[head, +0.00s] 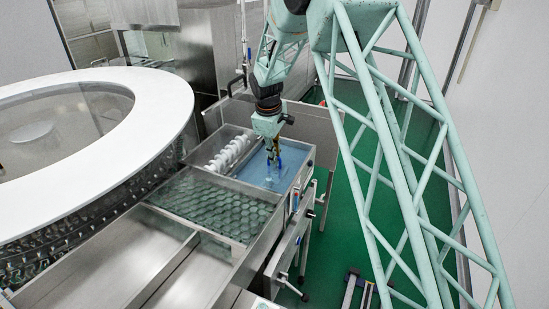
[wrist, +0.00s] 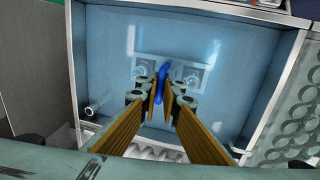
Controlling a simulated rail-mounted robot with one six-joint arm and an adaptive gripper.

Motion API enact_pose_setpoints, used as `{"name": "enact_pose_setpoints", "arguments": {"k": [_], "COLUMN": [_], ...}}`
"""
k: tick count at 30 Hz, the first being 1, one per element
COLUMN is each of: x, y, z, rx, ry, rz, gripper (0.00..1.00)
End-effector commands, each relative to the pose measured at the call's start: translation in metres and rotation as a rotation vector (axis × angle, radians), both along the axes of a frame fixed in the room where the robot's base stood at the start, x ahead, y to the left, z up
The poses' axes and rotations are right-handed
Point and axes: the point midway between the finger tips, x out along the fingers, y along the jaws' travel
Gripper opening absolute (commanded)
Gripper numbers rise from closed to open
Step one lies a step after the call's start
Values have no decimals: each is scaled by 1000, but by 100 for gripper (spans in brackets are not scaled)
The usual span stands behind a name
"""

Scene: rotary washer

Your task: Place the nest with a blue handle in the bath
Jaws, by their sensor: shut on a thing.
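The bath (head: 258,176) is a steel basin with blue liquid at the far end of the bench; it fills most of the wrist view (wrist: 105,55). My gripper (head: 276,158) is over the bath, pointing down. In the wrist view my gripper (wrist: 163,88) is shut on the upright blue handle (wrist: 162,78) of the nest. The nest (wrist: 190,64) is a pale, see-through rectangular frame with round glassy parts on both sides of the handle. It lies within the bath's outline. Whether it hangs above the liquid or sits in it I cannot tell.
White rollers (head: 230,152) line the bath's left side. A tray with round holes (head: 215,205) adjoins the bath, with empty steel troughs (head: 130,262) nearer. The large white ring of the rotary washer (head: 165,110) stands at left. Green floor lies right.

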Motion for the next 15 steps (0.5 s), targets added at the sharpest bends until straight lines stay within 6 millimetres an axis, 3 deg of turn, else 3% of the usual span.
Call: {"name": "enact_pose_setpoints", "arguments": {"k": [5,10,15], "x": [0,0,0], "y": [0,0,0], "z": [-1,-2,-2], "rx": [0,0,0], "ry": [0,0,0], "rz": [0,0,0], "gripper": [0,18,19]}}
